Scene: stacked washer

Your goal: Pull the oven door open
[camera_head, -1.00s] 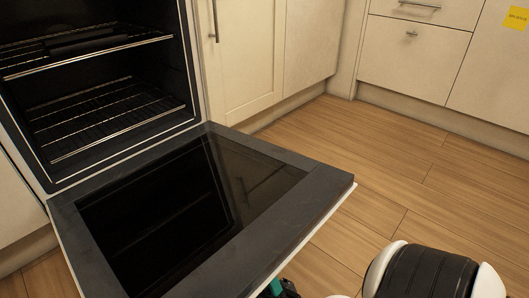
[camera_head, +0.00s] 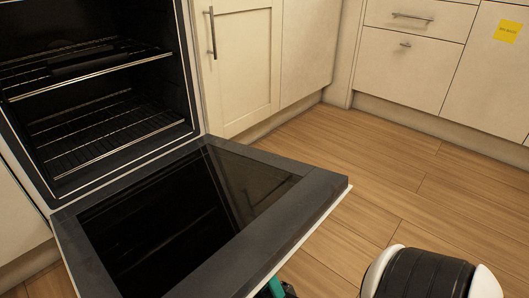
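The oven door (camera_head: 318,190) is hinged down in front of the oven and looks close to flat, its dark glass facing up. The open oven cavity (camera_head: 140,85) shows behind it, with wire racks inside. A small teal and black piece, which looks like part of my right gripper (camera_head: 276,289), shows at the bottom edge beside the door's front edge. Most of it is hidden by the door and cut off by the frame. I cannot tell whether its fingers are open or whether it touches the door. My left gripper is not in view.
A cream cabinet (camera_head: 245,65) with a vertical handle stands right of the oven. Drawers (camera_head: 405,75) and a panel with a yellow note (camera_head: 508,30) stand at the back right.

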